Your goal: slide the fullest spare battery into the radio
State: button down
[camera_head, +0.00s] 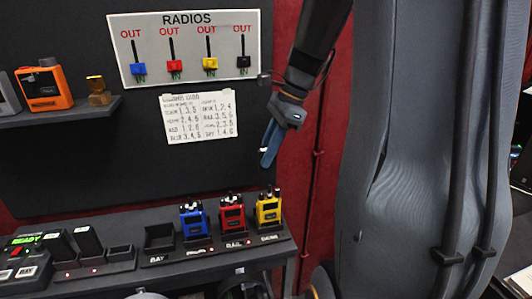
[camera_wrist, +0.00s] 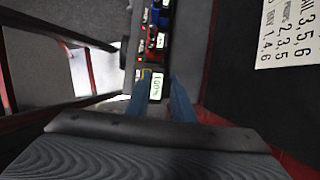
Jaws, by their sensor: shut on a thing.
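My gripper (camera_head: 268,150) hangs in the air above and right of the radios, in front of the dark wall panel. In the wrist view its blue fingers (camera_wrist: 160,102) are shut on a dark battery (camera_wrist: 153,73) with a lit display (camera_wrist: 157,87) that seems to read 100%. In the head view the held battery is mostly hidden by the fingers. A blue radio (camera_head: 194,222), a red radio (camera_head: 232,215) and a yellow radio (camera_head: 268,209) stand upright in a row on the bench, below the gripper. Parts of the radios show beyond the fingers in the wrist view.
An empty-looking black holder (camera_head: 159,239) stands left of the blue radio. Dark charger bays with a green READY sign (camera_head: 28,240) are further left. A RADIOS board (camera_head: 185,47) with coloured sliders and a handwritten note (camera_head: 201,117) are on the wall. An orange device (camera_head: 44,87) sits on a shelf.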

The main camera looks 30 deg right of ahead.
aim_at(267, 176)
jog(key=shift+f+b, duration=2.85)
jog(key=shift+b, duration=0.2)
jog(key=shift+s+f+b, duration=0.3)
jog(key=shift+s+f, duration=0.05)
jog(key=shift+f, duration=0.4)
jog(key=shift+w, duration=0.35)
jog(key=shift+s+r, duration=0.1)
jog(key=shift+s, duration=0.05)
jog(key=shift+w+d+r+p, duration=0.1)
jog(key=shift+w+r+p, duration=0.1)
jog(key=shift+r+p, duration=0.55)
jog(key=shift+f+p, duration=0.7)
jog(key=shift+f, duration=0.45)
jog(key=c, duration=1.4)
grip_release()
jog(key=shift+c, duration=0.2)
